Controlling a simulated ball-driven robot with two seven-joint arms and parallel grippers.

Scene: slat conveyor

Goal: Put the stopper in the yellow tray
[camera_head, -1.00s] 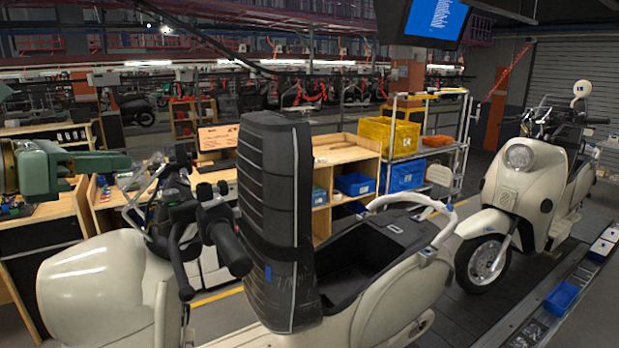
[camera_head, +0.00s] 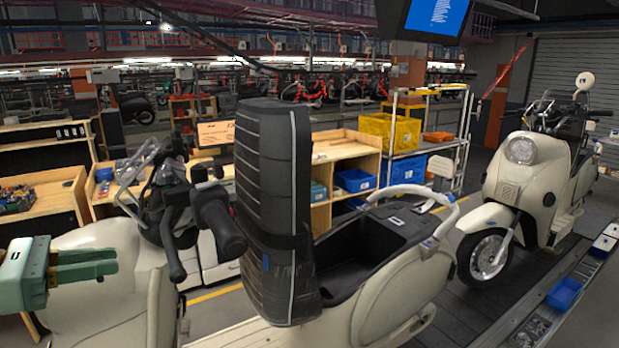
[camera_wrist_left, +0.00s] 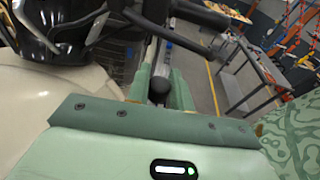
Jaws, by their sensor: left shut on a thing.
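My left gripper (camera_head: 115,262) is at the lower left of the head view, above the pale front body of the nearest scooter. In the left wrist view its green fingers (camera_wrist_left: 160,92) are shut on a small dark piece with a rounded black end (camera_wrist_left: 159,86), which I take to be the stopper. The fingers hide part of it, and it cannot be made out in the head view. No yellow tray is clear; the nearest match is a yellow bin (camera_head: 390,132) on a rack at the back right. My right gripper is not in view.
The cream scooter (camera_head: 390,290), with a tall black wrapped piece (camera_head: 275,200) upright on it, fills the middle. Its handlebar (camera_head: 215,215) stands right of my gripper. A blue bin (camera_head: 407,174) sits under the yellow one. A second scooter (camera_head: 520,190) stands at right.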

